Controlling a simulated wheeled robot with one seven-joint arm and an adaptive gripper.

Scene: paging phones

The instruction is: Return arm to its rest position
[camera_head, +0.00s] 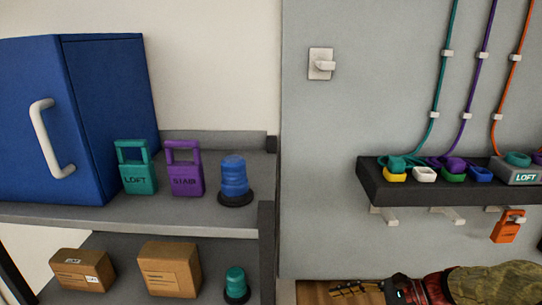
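My gripper (352,292) is at the bottom edge of the head view, right of centre, with its dark fingers pointing left. Behind it are a red and black wrist part and my arm in a mottled olive cover, running off to the lower right. The picture's edge cuts off part of the arm. The gripper is low, in front of the grey wall panel (330,180) and below the black ledge (400,192). I see nothing held, but the fingers are too small and cropped to tell whether they are open or shut.
Left, a grey shelf (60,213) bears a blue cabinet (105,110), a teal LOFT tag (138,180), a purple STAIR tag (185,181) and a blue knob (233,178). Boxes (169,270) sit below. An orange tag (506,230) hangs under the ledge; cords (468,100) run above.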

